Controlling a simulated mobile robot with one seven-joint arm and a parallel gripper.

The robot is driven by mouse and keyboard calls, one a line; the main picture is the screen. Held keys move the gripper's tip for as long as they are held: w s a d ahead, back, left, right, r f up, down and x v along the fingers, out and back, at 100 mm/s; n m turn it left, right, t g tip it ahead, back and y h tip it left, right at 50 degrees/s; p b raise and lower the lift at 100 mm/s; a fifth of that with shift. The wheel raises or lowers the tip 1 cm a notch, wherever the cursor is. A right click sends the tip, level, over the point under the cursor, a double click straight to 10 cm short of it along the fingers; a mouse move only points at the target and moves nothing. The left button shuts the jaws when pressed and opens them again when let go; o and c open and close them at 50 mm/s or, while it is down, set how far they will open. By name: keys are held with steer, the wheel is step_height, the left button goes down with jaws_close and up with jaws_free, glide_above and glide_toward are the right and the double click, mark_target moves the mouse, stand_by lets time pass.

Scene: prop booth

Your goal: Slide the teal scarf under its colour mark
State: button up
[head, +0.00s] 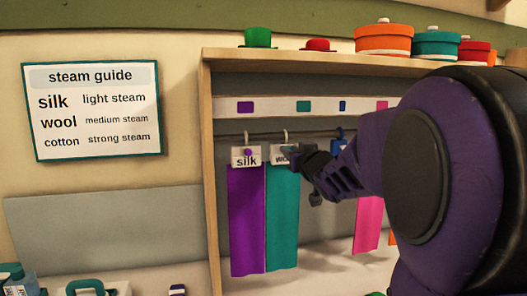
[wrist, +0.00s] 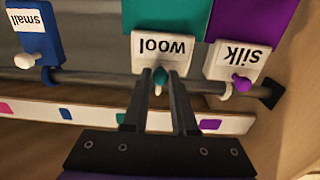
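The teal scarf (head: 283,215) hangs from a hanger tagged "wool" on the rail, close beside the purple scarf. In the wrist view, which is upside down, its tag (wrist: 161,52) has a teal knob (wrist: 160,76). My gripper (wrist: 160,74) has its fingers on either side of this knob, close against it. In the head view my gripper (head: 296,156) is at the wool tag and partly covers it. The teal colour mark (head: 303,106) is on the white strip, a little right of the teal scarf's hook. In the wrist view my left finger largely hides it.
The purple scarf (head: 246,215), tagged "silk", hangs just left, near the purple mark (head: 245,107). A blue hanger tagged "small" (wrist: 33,32) and a pink scarf (head: 368,224) hang to the right in the head view.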

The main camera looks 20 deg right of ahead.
jaws_close()
stand_by(1.1)
